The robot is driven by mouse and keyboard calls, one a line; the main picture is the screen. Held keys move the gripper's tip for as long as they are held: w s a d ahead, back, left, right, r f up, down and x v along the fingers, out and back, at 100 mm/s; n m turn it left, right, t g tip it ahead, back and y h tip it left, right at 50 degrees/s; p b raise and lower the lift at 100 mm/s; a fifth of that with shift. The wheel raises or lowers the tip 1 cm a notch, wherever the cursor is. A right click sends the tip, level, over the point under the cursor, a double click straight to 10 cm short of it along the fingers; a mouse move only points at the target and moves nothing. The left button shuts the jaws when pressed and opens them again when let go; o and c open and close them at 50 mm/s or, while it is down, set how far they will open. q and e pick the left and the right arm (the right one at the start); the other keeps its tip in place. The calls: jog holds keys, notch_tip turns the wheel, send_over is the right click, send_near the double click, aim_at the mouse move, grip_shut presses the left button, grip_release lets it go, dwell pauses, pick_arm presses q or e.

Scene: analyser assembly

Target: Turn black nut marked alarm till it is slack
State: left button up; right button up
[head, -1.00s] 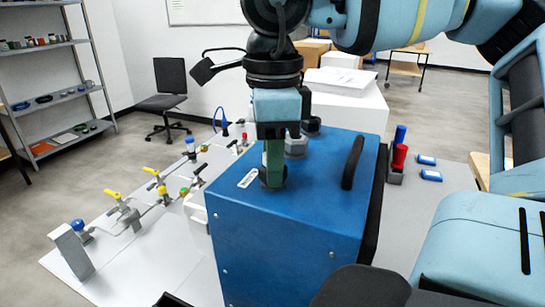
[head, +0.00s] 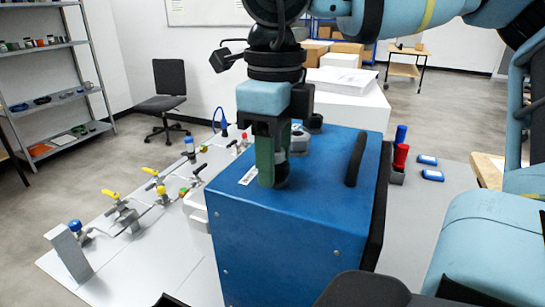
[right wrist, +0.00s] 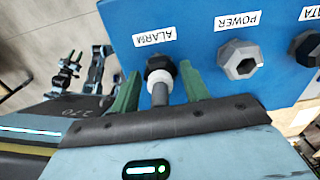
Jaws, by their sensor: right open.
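The black nut (right wrist: 160,68) sits under the ALARM label (right wrist: 155,35) on the blue analyser box (right wrist: 190,25). A white ring and a grey cable (right wrist: 160,95) come out of it towards my palm. My right gripper (right wrist: 157,88) is open, with one green finger on each side of the nut and a visible gap to it. In the head view the right gripper (head: 271,184) points down onto the top of the blue box (head: 320,195), and its fingers hide most of the nut. My left gripper is not in view.
A grey hex nut (right wrist: 240,60) sits by the POWER label, with a dark one (right wrist: 305,47) further right. A black handle (head: 356,158) stands on the box top. Left is a board with yellow-handled valves (head: 112,194); right are red and blue cylinders (head: 400,155).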

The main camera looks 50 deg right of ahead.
jog(key=m+b, duration=0.1)
jog(key=m, duration=0.3)
jog(key=shift+f, duration=0.1)
jog(key=m+b, duration=0.1)
jog(key=m, duration=0.6)
jog(key=m+b, duration=0.1)
jog(key=m, duration=0.1)
jog(key=shift+m, duration=0.3)
jog(key=m, duration=0.4)
jog(key=shift+m, duration=0.4)
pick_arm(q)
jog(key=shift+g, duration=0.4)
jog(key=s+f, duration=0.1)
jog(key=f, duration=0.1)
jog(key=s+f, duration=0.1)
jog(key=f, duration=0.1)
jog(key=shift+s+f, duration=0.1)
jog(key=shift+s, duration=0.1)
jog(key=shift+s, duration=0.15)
